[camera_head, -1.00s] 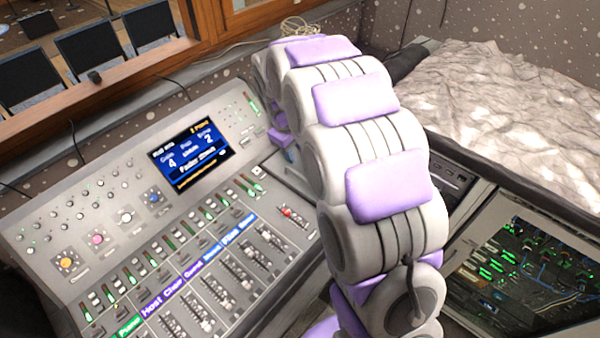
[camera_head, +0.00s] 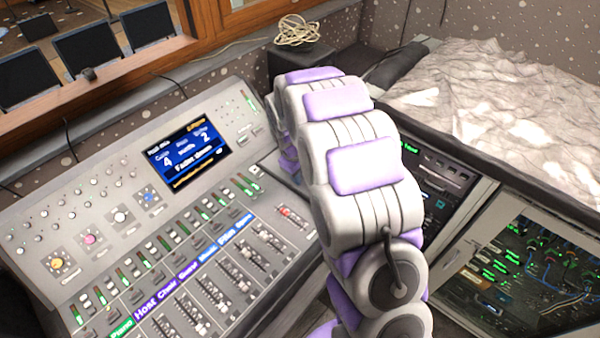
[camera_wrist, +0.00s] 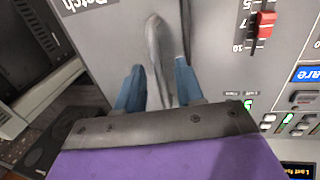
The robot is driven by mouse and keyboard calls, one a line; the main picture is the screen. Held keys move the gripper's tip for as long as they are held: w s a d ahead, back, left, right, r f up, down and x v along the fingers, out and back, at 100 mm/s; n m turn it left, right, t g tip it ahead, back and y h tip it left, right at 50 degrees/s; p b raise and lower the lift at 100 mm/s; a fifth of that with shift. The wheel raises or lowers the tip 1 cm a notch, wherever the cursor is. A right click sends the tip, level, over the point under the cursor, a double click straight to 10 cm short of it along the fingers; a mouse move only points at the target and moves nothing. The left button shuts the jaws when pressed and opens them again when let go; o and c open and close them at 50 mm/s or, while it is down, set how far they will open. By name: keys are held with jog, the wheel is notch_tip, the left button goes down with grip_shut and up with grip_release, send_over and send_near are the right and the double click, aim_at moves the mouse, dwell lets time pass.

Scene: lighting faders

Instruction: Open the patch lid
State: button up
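The patch lid (camera_wrist: 108,50) shows in the wrist view as a flat grey panel with an upside-down "Patch" label (camera_wrist: 85,4) at its upper left edge. A pale grey bar-like handle (camera_wrist: 157,50) stands out from the panel. My gripper (camera_wrist: 160,80) has its two blue fingers apart, one on each side of the handle, with small gaps visible. I cannot tell how deep the handle sits between them. The panel looks shut, flush with the console face. In the head view my arm hides most of the lid and the handle.
The mixing console (camera_head: 90,205) with faders, knobs and a blue screen (camera_head: 188,152) fills the left. A red fader (camera_wrist: 262,28) is close to my gripper. A coiled cable (camera_head: 297,32) lies on a dark box behind.

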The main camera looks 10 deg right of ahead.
jog(key=shift+d, duration=0.15)
jog(key=shift+d, duration=0.1)
jog(key=shift+c, duration=0.5)
grip_shut()
dwell(0.6)
